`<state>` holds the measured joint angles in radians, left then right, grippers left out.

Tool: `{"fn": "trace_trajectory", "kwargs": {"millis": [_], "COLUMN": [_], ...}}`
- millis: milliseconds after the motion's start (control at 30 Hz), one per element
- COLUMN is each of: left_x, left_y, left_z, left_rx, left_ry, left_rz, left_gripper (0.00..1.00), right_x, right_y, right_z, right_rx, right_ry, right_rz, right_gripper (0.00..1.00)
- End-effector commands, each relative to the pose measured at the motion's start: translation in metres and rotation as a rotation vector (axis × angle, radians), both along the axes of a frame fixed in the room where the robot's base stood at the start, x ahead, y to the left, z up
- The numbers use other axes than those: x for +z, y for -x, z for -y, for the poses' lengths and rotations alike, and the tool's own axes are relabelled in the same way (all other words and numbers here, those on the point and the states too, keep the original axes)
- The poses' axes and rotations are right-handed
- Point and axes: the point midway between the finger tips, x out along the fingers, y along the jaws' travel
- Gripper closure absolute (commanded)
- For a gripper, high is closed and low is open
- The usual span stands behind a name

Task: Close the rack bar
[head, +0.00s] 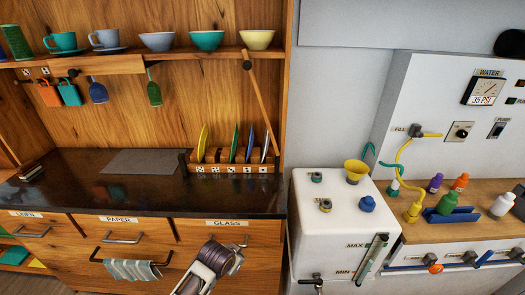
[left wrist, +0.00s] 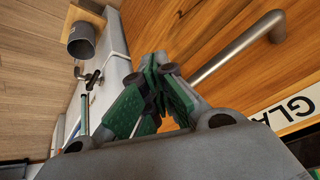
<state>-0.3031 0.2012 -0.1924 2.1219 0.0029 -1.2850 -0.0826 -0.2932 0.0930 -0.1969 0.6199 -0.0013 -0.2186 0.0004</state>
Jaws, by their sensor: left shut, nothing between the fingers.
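The rack bar (head: 261,100) is a thin wooden bar at the right end of the wall shelf. It hangs steeply down from near a dark knob (head: 246,65), tilted a little to the right, its lower end near the right end of the plate rack (head: 230,168). My left gripper (left wrist: 165,72) shows in the left wrist view, with green fingers shut and empty, in front of the wooden drawer face and beside a metal handle (left wrist: 240,50). In the head view part of my arm shows low in front of the GLASS drawer, well below the bar. My right gripper is out of view.
Cups and bowls stand on the shelf (head: 200,54). Coloured plates stand in the rack. The dark counter (head: 70,185) is mostly clear around a grey mat (head: 141,162). A towel (head: 133,270) hangs from a drawer handle. A white machine (head: 338,235) stands right.

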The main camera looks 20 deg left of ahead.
Motion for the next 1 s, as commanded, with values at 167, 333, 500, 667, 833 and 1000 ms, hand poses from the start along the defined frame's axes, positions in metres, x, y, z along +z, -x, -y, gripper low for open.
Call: {"fn": "trace_trajectory", "kwargs": {"millis": [167, 333, 500, 667, 833, 1000], "left_x": [0.032, 0.068, 0.091, 0.114, 0.146, 0.184], "left_y": [0.001, -0.009, -0.026, -0.046, -0.070, -0.094], "left_z": [0.003, 0.005, 0.008, 0.009, 0.012, 0.015], "left_rx": [-0.010, -0.038, -0.070, -0.105, -0.151, -0.200], "left_ry": [-0.002, -0.017, -0.038, -0.065, -0.104, -0.152], "left_rz": [0.023, 0.071, 0.124, 0.181, 0.257, 0.343], "left_gripper": [1.00, 1.00, 1.00, 1.00, 1.00, 1.00], "right_x": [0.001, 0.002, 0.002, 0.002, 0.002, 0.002], "right_y": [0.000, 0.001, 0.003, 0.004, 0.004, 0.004], "right_z": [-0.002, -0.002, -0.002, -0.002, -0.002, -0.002], "right_rx": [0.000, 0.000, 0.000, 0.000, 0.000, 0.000], "right_ry": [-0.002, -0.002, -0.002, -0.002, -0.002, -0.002], "right_rz": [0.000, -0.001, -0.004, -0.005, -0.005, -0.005], "right_gripper": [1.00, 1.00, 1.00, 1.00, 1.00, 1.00]}}
